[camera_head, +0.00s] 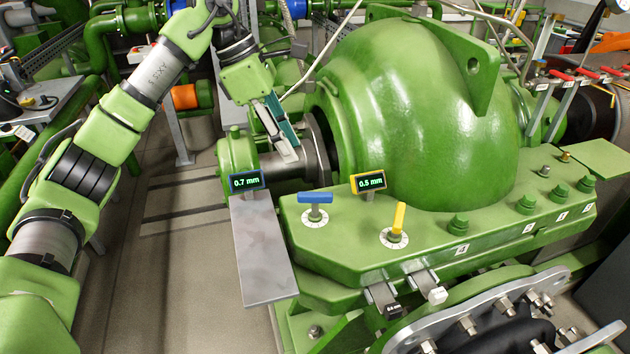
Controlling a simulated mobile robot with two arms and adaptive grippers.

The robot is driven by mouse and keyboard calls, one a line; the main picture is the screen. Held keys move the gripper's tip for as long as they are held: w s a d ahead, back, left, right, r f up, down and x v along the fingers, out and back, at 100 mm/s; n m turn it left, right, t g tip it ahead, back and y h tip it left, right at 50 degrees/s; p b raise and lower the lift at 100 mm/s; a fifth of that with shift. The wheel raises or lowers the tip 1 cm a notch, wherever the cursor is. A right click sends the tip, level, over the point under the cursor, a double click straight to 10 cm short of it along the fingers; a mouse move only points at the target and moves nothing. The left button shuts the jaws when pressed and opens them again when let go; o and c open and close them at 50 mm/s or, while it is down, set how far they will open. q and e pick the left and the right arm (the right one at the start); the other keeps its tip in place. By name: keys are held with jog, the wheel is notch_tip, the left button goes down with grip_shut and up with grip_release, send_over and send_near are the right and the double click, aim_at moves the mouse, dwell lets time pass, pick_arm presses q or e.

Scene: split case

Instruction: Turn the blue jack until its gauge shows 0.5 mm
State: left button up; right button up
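The blue jack (315,198) has a blue bar handle lying roughly left-right over a white round dial on the green casing flange. The blue-framed gauge (246,181) to its left reads 0.7 mm. A yellow jack (398,218) stands to the right, its handle pointing up in the picture. The yellow-framed gauge (368,182) near it reads 0.5 mm. My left gripper (287,150) is above and left of the blue jack, in front of the shaft, apart from the jack's handle. Its fingers look close together, but the angle hides any gap. My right gripper is not in view.
The large green domed casing (410,110) rises behind the jacks. A bare grey metal plate (262,255) lies left of the flange. Two small tabs, one dark (383,298) and one white-tipped (432,290), stick out at the flange front. Several green bolts stand at right.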

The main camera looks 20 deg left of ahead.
pick_arm(q)
jog(key=p, duration=0.1)
send_near(314, 194)
jog(key=shift+x, duration=1)
jog(key=p+x, duration=0.1)
jog(key=x, duration=0.5)
jog(key=shift+d, duration=0.1)
jog(key=shift+w+d+f+p, duration=0.1)
jog(key=shift+f+p, duration=0.2)
grip_shut()
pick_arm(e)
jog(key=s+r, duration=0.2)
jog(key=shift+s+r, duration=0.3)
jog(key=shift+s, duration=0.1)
